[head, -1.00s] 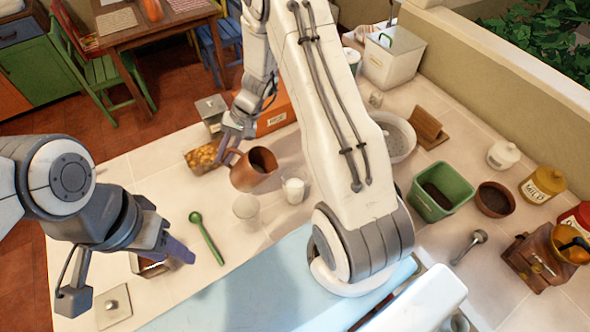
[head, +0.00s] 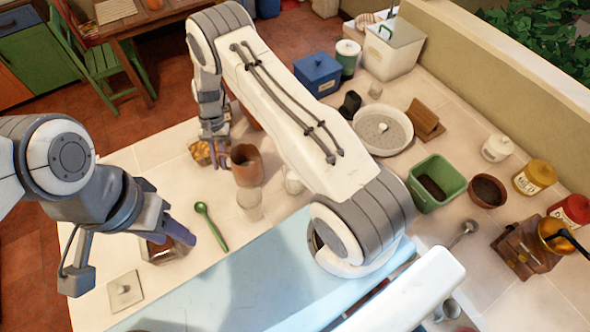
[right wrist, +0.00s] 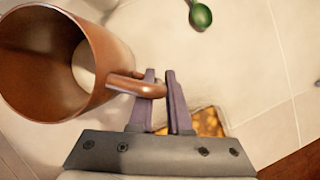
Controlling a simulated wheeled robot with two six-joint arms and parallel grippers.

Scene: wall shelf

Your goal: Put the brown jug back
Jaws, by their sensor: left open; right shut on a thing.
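The brown jug (head: 246,170) is near the far left part of the counter in the head view, mouth up. In the right wrist view the jug (right wrist: 95,80) is at the left, its open mouth showing. My right gripper (head: 224,148) is shut on the jug's handle, with the handle between its fingers (right wrist: 158,85) in the wrist view. I cannot tell whether the jug's base touches the counter. My left gripper (head: 184,233) is open and empty at the left, over a container with brown contents (head: 160,252).
A clear glass (head: 249,205) stands just in front of the jug, and a green spoon (head: 211,227) lies nearby. A container of orange-brown pieces (head: 201,153) is beside my right gripper. A blue box (head: 317,77), white bowl (head: 370,143) and green tub (head: 421,200) stand farther right.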

